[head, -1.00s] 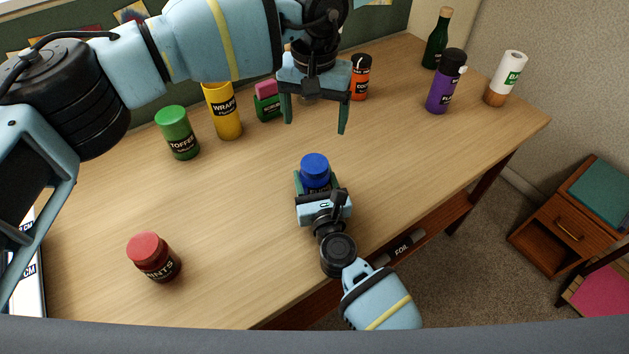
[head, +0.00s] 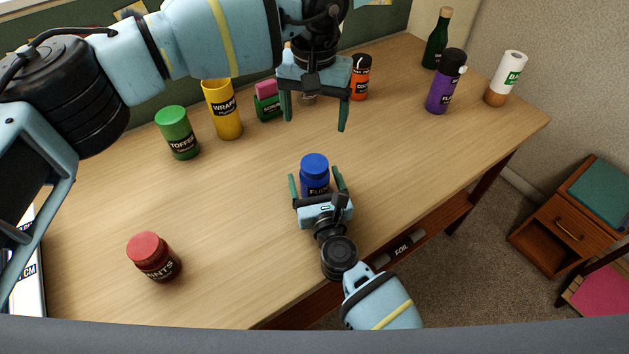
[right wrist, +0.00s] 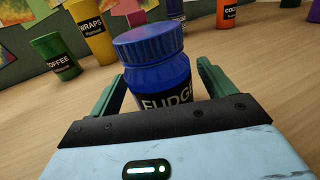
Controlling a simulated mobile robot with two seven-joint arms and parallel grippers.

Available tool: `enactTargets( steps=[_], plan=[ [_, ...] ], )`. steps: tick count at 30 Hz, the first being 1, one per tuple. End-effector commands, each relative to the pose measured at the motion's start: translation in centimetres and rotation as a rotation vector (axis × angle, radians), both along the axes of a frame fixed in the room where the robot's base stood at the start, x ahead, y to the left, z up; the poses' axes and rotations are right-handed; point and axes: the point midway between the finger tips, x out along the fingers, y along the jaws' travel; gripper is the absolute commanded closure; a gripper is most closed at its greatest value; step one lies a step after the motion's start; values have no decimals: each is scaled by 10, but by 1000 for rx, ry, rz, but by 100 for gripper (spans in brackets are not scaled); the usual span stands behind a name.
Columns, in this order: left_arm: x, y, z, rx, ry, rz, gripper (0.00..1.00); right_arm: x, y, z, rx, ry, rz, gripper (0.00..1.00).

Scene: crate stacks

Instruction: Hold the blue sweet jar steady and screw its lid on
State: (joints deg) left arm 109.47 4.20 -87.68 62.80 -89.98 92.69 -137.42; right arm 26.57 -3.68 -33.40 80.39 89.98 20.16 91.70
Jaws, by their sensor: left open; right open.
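The blue sweet jar (head: 314,179), labelled FUDGE, stands upright on the desk with its blue lid (head: 314,164) on top. I cannot tell how tightly the lid sits. In the right wrist view the jar (right wrist: 162,80) and its ridged lid (right wrist: 147,40) show close up. My right gripper (head: 316,182) is open, its green fingers on either side of the jar with visible gaps. My left gripper (head: 313,126) is open and empty, above the desk and farther back than the jar, fingers pointing down.
A red jar (head: 154,258) stands at front left. A green toffee jar (head: 178,133), a yellow wraps canister (head: 223,110), a green box with a pink top (head: 267,102) and an orange-red container (head: 360,79) stand behind. A purple bottle (head: 442,84) is at back right.

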Motion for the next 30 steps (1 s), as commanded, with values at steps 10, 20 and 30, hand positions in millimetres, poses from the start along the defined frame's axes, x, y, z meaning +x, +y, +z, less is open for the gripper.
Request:
enactTargets(
  steps=[10,20,30],
  plan=[
    [0,0,6,0,-7,0,19,-48,-12,0,1,2,-1,18],
    [0,0,4,0,-4,0,19,-69,-17,0,0,1,-1,18],
    [0,0,4,0,-4,0,19,-69,-17,0,-1,0,0,18]
  ],
)
